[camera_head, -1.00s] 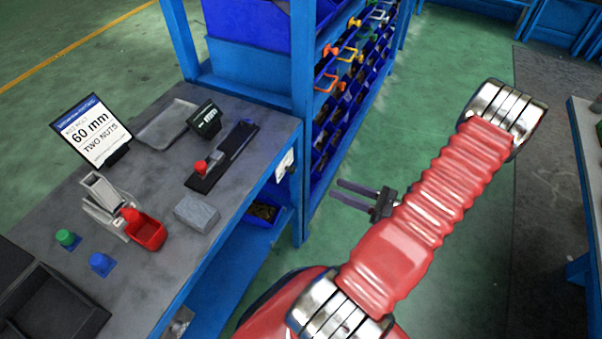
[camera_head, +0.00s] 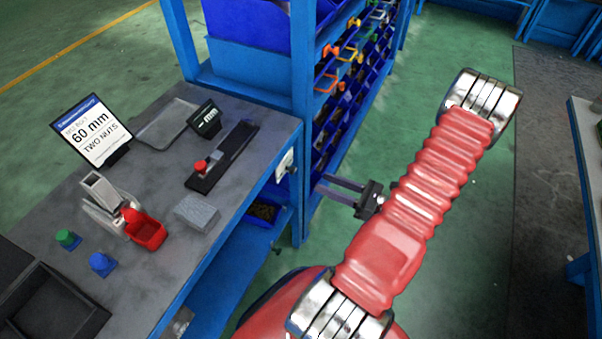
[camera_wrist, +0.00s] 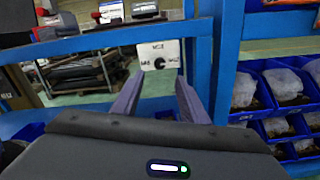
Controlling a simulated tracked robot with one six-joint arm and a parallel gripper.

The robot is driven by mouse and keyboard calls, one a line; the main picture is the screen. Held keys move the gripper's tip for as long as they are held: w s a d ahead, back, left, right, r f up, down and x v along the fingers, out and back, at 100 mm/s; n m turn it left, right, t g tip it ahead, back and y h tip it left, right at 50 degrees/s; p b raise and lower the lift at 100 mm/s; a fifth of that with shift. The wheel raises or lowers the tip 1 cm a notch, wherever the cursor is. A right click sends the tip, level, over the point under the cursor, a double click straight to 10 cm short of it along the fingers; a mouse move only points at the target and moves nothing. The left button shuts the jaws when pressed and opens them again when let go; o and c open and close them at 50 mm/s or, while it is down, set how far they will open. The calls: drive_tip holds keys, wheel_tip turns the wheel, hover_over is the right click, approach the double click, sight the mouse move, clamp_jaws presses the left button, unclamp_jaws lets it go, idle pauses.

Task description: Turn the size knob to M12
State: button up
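The size knob (camera_wrist: 159,63) is a small dark round knob on a white plate (camera_wrist: 146,50) fixed to the blue bench frame. Labels stand above it and to its left and right, too blurred to read surely; I cannot tell which one it points at. In the head view the white plate (camera_head: 284,166) shows edge-on at the bench's right side. My gripper (camera_wrist: 160,79) is open and empty, its two purple-grey fingers pointing at the plate, one on each side of the knob in the picture, still apart from it. In the head view my gripper (camera_head: 319,183) is right of the plate.
The blue rack post (camera_head: 302,120) stands close beside the plate. Blue bins (camera_wrist: 285,85) fill the rack to the right. The bench top (camera_head: 170,210) carries a sign (camera_head: 91,129), a red-handled fixture (camera_head: 147,231), a grey block (camera_head: 197,212) and a small display (camera_head: 206,120).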

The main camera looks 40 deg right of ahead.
sight(290, 169)
drive_tip(key=x, duration=0.9)
drive_tip(key=shift+w, duration=0.2)
drive_tip(key=shift+c, duration=0.5)
clamp_jaws()
